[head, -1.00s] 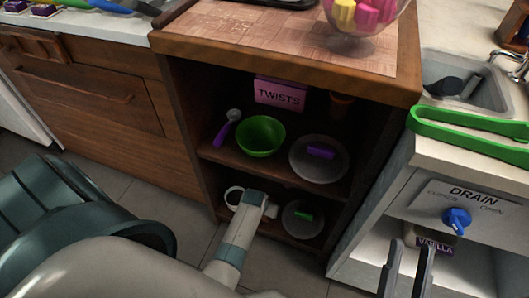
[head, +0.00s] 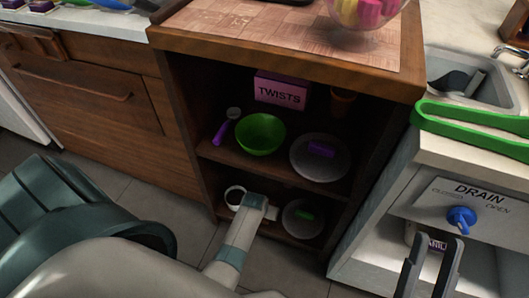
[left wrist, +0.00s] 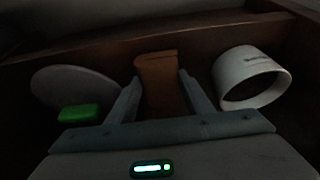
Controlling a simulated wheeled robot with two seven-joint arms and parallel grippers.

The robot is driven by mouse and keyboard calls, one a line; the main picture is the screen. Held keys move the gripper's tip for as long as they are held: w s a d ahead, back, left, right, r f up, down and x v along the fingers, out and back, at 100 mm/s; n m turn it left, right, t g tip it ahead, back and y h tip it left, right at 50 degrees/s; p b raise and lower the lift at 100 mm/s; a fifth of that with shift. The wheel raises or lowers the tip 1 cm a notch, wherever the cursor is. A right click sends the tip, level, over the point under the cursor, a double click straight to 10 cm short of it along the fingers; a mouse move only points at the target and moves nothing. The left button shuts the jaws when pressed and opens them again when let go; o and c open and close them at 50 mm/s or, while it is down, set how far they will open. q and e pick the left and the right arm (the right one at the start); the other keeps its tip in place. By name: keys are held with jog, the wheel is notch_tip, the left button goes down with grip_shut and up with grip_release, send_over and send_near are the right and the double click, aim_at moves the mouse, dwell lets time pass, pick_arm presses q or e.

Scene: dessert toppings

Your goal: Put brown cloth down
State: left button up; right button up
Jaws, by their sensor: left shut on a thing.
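The brown cloth (left wrist: 158,75) shows in the left wrist view, standing between the fingers of my left gripper (left wrist: 161,88). That gripper is shut on it, inside the lower shelf space. In the head view my left arm reaches the lower shelf (head: 290,236); the cloth is hidden there. A plate (left wrist: 62,88) with a green item (left wrist: 78,112) lies to the left of the cloth and a white mug (left wrist: 250,78) lies to its right. My right gripper (head: 430,248) is open and empty in front of the drain cabinet.
The upper shelf holds a green bowl (head: 261,134), a purple-handled scoop (head: 222,130), a plate (head: 312,168) with a purple item and a pink TWISTS box (head: 281,90). Green tongs (head: 470,122) lie on the right counter. The shelf side walls bound the opening.

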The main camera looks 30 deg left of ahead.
pick_arm(q)
jog(key=shift+f, duration=0.1)
jog(key=o, duration=0.9)
jog(key=shift+o, duration=0.2)
jog(key=shift+d, duration=0.1)
